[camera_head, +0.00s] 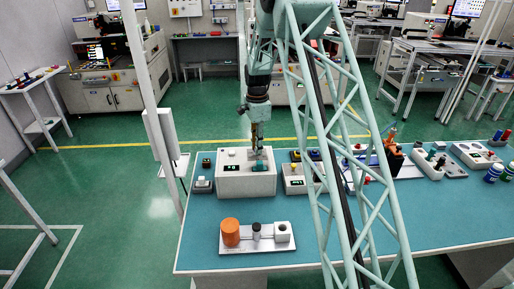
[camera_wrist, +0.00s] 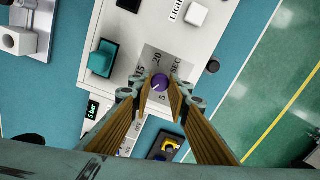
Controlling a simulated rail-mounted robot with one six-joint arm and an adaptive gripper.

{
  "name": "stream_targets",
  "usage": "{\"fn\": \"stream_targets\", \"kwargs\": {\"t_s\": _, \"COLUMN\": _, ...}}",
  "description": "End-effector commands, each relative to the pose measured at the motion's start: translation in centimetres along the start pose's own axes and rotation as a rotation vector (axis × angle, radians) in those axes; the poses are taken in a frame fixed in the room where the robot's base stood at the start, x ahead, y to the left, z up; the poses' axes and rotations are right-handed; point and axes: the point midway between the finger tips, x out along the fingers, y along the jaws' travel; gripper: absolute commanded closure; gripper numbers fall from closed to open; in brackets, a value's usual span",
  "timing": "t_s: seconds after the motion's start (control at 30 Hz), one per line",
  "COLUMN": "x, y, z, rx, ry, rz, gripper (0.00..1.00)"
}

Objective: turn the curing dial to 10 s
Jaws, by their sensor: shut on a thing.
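The curing dial (camera_wrist: 158,83) is a small purple knob with a white pointer line, on a grey scale plate (camera_wrist: 155,58) marked 5, 15, 20 and SEC. The pointer seems to slant to the lower left in the wrist view; the 10 mark is not visible, likely behind the left finger. My gripper (camera_wrist: 161,92) is shut on the dial, one fingertip on each side. The plate is on a white box (camera_wrist: 122,25). In the head view my gripper (camera_head: 257,141) points down over the white box (camera_head: 235,184), and the dial is not clear there.
A teal button (camera_wrist: 102,60) and a white switch (camera_wrist: 195,15) by the word LIGHT sit near the dial. A green display (camera_wrist: 93,110) is at lower left.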

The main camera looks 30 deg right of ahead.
Motion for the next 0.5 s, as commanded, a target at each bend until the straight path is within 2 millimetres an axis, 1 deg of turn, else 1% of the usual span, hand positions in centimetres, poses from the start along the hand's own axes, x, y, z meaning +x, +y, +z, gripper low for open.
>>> {"fn": "stream_targets", "kwargs": {"t_s": 0.1, "x": -0.04, "y": -0.03, "z": -0.01, "rx": 0.0, "ry": 0.0, "rz": -0.001, "gripper": 0.94}}
{"fn": "stream_targets", "kwargs": {"t_s": 0.13, "x": -0.04, "y": -0.03, "z": -0.01, "rx": 0.0, "ry": 0.0, "rz": -0.001, "gripper": 0.82}}
{"fn": "stream_targets", "kwargs": {"t_s": 0.27, "x": -0.04, "y": -0.03, "z": 0.0, "rx": -0.001, "ry": 0.0, "rz": -0.001, "gripper": 0.7}}
{"fn": "stream_targets", "kwargs": {"t_s": 0.5, "x": -0.01, "y": -0.01, "z": 0.0, "rx": -0.001, "ry": 0.0, "rz": 0.0, "gripper": 0.7}}
